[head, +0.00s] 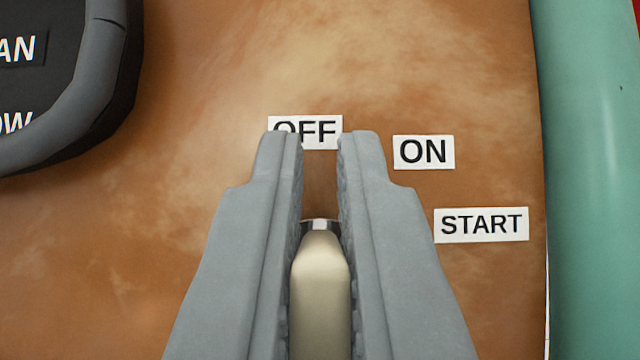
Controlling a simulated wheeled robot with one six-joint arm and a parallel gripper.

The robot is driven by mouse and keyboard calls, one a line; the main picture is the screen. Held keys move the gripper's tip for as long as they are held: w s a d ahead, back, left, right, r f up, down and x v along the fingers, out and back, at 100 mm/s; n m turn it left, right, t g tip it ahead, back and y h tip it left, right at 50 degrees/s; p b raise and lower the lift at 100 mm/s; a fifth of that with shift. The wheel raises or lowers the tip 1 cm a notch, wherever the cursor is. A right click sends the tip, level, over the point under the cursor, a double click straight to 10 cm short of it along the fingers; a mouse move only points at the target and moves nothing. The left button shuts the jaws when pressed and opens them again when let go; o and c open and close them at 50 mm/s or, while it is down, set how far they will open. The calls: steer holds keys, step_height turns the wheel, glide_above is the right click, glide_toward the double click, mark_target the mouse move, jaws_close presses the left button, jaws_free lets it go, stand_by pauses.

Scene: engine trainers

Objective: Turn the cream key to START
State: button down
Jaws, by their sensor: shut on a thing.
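The cream key (320,290) stands out from the brown panel, between the two grey fingers of my gripper (320,145). My gripper is shut on the key, with a finger along each side of it. A bit of metal shows at the key's far end. The key lines up with the OFF label (318,132), whose lower left part is hidden by a fingertip. The ON label (423,152) is to the right, and the START label (481,225) is farther right and lower. The key's near end runs out of the picture.
A dark grey-rimmed part (105,75) with white lettering, partly cut off, is at the upper left. A green rounded post or frame (590,180) runs down the right edge. The brown panel (210,130) is bare between them, apart from the labels.

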steer(key=shift+m+h, duration=0.3)
steer(key=shift+m, duration=0.1)
steer(key=m+h, duration=0.2)
steer(key=m, duration=0.1)
steer(key=m+h, duration=0.1)
steer(key=shift+d+f+g, duration=0.1)
steer(key=shift+d+g, duration=0.15)
steer(key=shift+g, duration=0.15)
steer(key=m+h, duration=0.1)
steer(key=m, duration=0.1)
steer(key=m+g+h, duration=0.1)
steer(key=m, duration=0.1)
steer(key=m+g+h, duration=0.1)
steer(key=shift+s+d+f+m, duration=0.1)
steer(key=shift+s+d+m, duration=0.05)
steer(key=shift+d+m, duration=0.2)
steer(key=m+g+h, duration=0.1)
steer(key=m, duration=0.1)
steer(key=m+g+h, duration=0.1)
steer(key=m+g, duration=0.1)
steer(key=m, duration=0.1)
steer(key=m+g, duration=0.1)
steer(key=m, duration=0.1)
steer(key=shift+s+d+f+m+g+h, duration=0.3)
steer(key=shift+d+f+m+g+h, duration=0.05)
steer(key=shift+g+h, duration=0.05)
